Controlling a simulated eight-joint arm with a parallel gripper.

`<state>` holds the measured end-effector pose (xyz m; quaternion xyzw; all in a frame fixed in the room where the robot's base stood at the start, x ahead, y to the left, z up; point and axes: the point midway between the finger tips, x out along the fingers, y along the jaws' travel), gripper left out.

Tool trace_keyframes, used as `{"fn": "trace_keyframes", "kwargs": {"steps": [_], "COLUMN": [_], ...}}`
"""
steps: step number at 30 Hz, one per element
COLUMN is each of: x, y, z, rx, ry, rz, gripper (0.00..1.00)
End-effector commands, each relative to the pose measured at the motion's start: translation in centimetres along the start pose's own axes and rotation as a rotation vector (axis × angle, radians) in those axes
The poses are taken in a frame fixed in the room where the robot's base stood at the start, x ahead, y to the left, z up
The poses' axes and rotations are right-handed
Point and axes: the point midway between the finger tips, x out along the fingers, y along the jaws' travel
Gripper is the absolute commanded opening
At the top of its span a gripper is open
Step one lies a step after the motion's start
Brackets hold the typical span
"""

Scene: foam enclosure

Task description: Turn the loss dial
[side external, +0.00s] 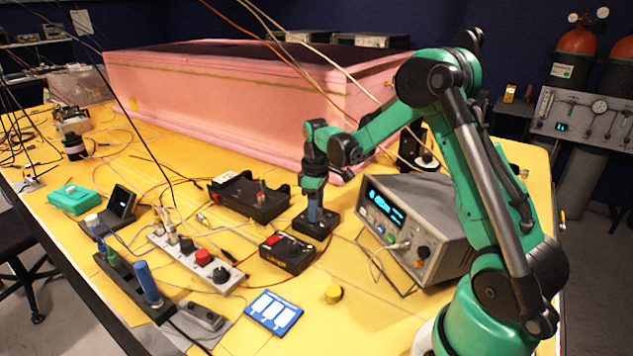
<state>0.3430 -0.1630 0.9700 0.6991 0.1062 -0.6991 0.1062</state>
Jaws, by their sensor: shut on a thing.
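My gripper (315,214) points straight down onto a small black box (327,228) on the yellow table, left of the grey instrument. It is shut on a dial on top of this box. The fingers hide most of the dial, so its pointer and markings cannot be read. No label naming the loss dial is legible.
The grey instrument with a lit blue display (386,208) stands close on the right. A pink foam enclosure (230,105) rises behind. Loose cables cross the table.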

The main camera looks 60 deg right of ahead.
Motion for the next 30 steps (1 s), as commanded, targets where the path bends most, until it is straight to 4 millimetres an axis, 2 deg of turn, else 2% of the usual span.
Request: {"fn": "trace_keyframes", "kwargs": {"steps": [30], "x": [-0.06], "y": [0.0], "z": [0.0], "rx": [0.955], "ry": [-0.001], "rz": [0.0], "gripper": [0.0]}}
